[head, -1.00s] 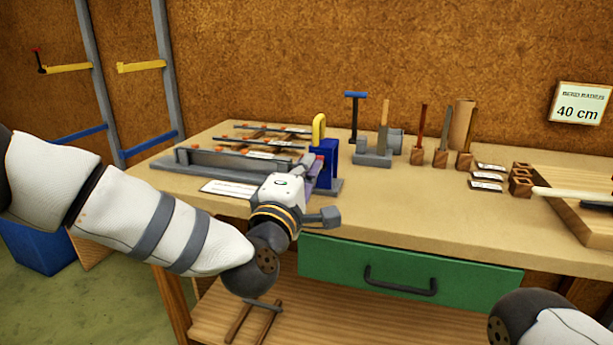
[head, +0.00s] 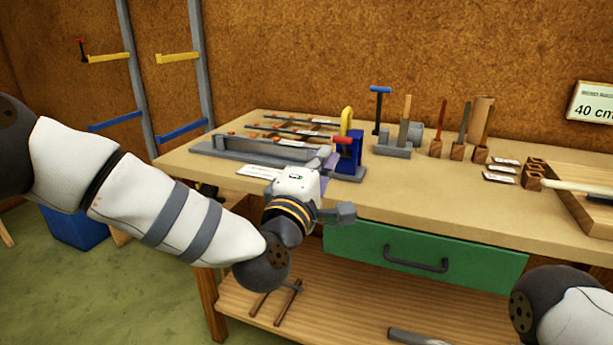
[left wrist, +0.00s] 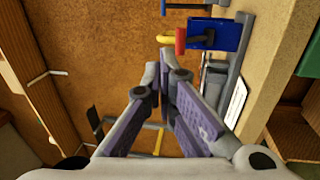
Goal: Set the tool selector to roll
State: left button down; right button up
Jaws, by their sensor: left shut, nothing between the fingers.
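A blue bench tool (head: 350,152) stands at the right end of a long grey fixture on the bench. It has a curved yellow handle (head: 346,120) and a red piece (head: 343,140) at its upper side; all three show at the top of the left wrist view. I cannot tell which part is the tool selector, and no "roll" marking is readable. My left gripper (head: 323,158) is just in front and left of the blue tool, its fingers partly hidden by its own body. In the left wrist view its purple-padded fingers (left wrist: 165,72) are together and empty. My right gripper is out of view.
The grey fixture (head: 235,150) and a white card (head: 266,173) lie left of the blue tool. A green drawer (head: 350,243) is below. The bench front centre is clear.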

pick_arm(q)
jog(key=v, duration=0.5)
jog(key=shift+r, duration=0.2)
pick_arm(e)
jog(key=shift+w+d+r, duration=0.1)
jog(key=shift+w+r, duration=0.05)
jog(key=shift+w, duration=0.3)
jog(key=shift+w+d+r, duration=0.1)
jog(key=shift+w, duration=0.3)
